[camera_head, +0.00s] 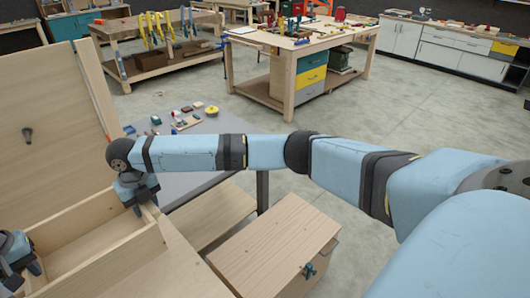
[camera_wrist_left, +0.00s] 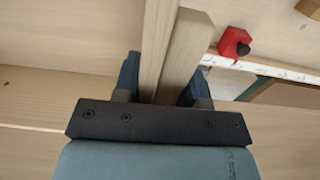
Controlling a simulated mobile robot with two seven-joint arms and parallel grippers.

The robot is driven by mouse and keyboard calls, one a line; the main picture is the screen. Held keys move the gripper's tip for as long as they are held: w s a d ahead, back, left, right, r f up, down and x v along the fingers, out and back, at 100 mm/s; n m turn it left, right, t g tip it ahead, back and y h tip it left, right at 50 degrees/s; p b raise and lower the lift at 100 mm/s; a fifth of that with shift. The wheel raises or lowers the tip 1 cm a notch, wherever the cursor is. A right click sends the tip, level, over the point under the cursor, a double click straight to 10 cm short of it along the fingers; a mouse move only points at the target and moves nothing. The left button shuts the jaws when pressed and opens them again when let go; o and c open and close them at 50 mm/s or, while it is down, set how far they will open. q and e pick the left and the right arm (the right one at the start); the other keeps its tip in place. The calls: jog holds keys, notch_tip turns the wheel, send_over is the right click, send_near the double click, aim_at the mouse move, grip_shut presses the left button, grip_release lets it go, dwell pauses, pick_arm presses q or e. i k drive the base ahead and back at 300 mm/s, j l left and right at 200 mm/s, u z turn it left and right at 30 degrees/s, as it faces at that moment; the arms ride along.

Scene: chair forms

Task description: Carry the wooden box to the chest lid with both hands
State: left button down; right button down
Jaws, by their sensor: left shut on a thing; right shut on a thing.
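The wooden box (camera_head: 152,241) is a pale, open-topped tray at the lower left of the head view; its left part runs out of the frame. My right gripper (camera_head: 136,206) is shut on its far right wall. My left gripper (camera_head: 30,266) is at its left side, at the frame's edge. In the left wrist view my left gripper (camera_wrist_left: 165,85) has its fingers on both sides of an upright wooden wall. A closed wooden chest stands to the right, lower down; its flat chest lid (camera_head: 275,238) is bare, with a dark clasp (camera_head: 309,270) at the front.
A tall wooden panel (camera_head: 55,95) with a dark peg rises behind the box. A grey table (camera_head: 190,180) with small parts is beyond it. Workbenches (camera_head: 300,48) with tools stand farther back. Grey floor (camera_head: 420,110) is open to the right. A red object (camera_wrist_left: 234,42) shows in the wrist view.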

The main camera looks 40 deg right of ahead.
aim_at(273, 250)
jog(key=k+l, duration=0.1)
jog(key=l, duration=0.4)
jog(key=k+l, duration=0.15)
jog(key=l, duration=0.3)
jog(key=k+l, duration=0.1)
jog(key=l, duration=0.4)
jog(key=k+l, duration=0.1)
jog(key=l, duration=0.4)
jog(key=k+l, duration=0.15)
jog(key=l, duration=0.3)
jog(key=k+l, duration=0.1)
jog(key=l, duration=0.4)
